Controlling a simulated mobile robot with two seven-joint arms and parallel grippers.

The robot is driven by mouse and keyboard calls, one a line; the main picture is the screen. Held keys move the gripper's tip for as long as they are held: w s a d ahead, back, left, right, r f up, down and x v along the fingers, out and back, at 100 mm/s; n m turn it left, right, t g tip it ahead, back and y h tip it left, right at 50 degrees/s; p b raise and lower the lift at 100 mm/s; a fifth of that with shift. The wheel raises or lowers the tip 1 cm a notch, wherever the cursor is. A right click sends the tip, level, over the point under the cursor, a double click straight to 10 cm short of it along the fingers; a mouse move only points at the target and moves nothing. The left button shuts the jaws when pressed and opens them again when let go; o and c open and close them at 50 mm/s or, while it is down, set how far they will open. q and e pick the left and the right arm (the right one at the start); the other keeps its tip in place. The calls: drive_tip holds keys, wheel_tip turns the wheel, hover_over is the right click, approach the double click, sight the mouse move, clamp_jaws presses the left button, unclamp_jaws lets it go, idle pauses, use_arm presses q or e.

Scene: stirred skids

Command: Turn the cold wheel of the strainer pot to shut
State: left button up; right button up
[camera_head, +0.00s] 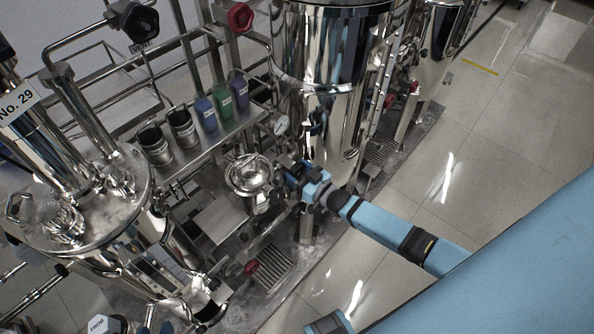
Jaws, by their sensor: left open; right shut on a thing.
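A small shiny metal pot with a domed strainer-like top (249,176), which I take as the strainer pot, stands at the middle of the skid. My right gripper (286,174) is at its right side, reached by the blue arm from the lower right. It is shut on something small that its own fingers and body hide. I cannot make out the cold wheel or how far it is turned; no label for it is readable.
A rack holds blue (205,114), green (222,101) and purple (239,90) cups and two metal cups. A tall vessel (330,100) stands behind my gripper. Red handwheels show above (240,17) and below (251,267). A vessel (90,225) stands left. Floor at right is clear.

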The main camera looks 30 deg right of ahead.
idle(0.5)
drive_tip(key=o, duration=0.9)
drive_tip(key=v, duration=1.4)
drive_tip(key=shift+p, duration=0.45)
